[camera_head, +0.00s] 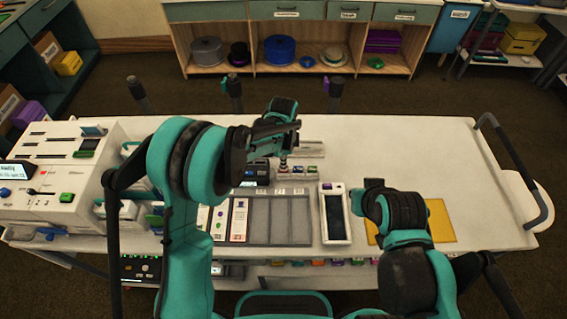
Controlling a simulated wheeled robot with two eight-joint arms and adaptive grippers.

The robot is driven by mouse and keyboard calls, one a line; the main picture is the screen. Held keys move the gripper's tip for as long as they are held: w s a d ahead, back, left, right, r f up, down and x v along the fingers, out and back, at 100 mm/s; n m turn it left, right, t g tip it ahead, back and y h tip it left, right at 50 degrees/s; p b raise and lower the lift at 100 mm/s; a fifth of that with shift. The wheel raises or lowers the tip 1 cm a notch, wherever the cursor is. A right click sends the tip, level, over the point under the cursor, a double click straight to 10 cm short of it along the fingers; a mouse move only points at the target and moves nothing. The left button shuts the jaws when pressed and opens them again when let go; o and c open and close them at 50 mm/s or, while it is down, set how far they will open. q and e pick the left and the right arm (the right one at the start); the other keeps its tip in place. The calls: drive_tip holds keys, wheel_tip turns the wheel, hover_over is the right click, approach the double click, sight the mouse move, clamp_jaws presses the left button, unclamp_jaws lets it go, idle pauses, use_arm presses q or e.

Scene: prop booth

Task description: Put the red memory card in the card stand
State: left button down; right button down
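My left arm reaches in over the table, and its gripper (283,158) points down beside a small pale rack (298,171). The rack holds small pieces, one of them green, and may be the card stand; at this size I cannot be sure. The fingertips look close together at the rack's back edge. I cannot tell whether they hold anything. I cannot make out the red memory card; it may be hidden by the gripper or too small to see. My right gripper (371,184) is low at the right of the white device, and its fingers are not clear.
A grey sectioned tray (277,242) and a white device with a dark screen (336,217) lie in front. A yellow mat (441,220) is at the right. A white console (62,170) stands at the left. The table's (440,150) back right is clear.

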use_arm(q)
drive_tip(key=c, duration=1.6)
unclamp_jaws()
drive_tip(key=shift+c, duration=0.2)
drive_tip(key=shift+r, duration=0.1)
wheel_tip(320, 180, up, 12)
